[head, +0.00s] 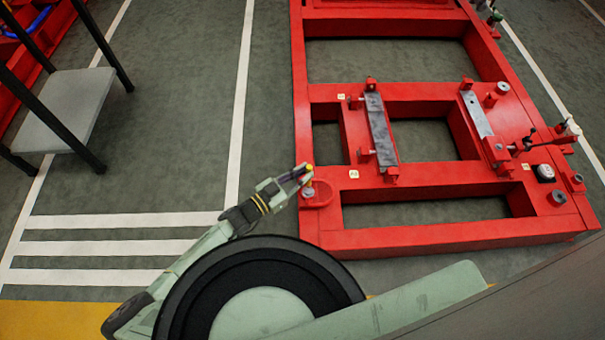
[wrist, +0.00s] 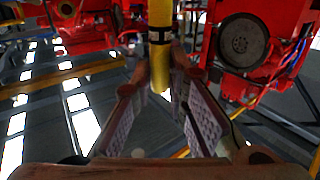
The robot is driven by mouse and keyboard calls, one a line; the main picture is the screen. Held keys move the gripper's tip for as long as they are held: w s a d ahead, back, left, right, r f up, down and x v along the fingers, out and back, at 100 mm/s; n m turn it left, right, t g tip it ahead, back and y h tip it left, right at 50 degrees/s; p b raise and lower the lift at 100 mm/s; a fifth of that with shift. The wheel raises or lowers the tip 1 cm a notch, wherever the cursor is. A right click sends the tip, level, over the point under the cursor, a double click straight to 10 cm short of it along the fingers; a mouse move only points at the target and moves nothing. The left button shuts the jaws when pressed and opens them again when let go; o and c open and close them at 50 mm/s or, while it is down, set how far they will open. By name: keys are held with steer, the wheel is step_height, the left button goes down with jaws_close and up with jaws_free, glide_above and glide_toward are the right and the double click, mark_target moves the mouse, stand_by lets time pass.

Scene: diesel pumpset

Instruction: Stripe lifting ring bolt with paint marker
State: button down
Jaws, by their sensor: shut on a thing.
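My gripper (head: 298,174) is at the left edge of the red frame, just above its lower left part. It is shut on a yellow paint marker (head: 309,169). In the wrist view the marker (wrist: 160,55), yellow with a black band, stands upright between the fingertips (wrist: 162,85). A red round cup-like part (head: 318,197) sits on the frame just below the gripper. I cannot clearly pick out the lifting ring bolt. A small pale round piece (head: 309,192) shows at the red cup's edge, too small to identify.
The red base frame (head: 430,240) has crossbars and open bays. A grey shelf with black posts (head: 65,110) stands at upper left.

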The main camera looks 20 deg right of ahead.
steer(key=shift+f, duration=0.15)
steer(key=shift+s+a, duration=0.15)
steer(key=shift+s, duration=0.4)
stand_by(0.7)
steer(key=shift+r+p, duration=0.25)
steer(key=shift+p, duration=0.05)
stand_by(0.3)
steer(key=shift+r+p, duration=2.05)
steer(key=shift+r, duration=0.4)
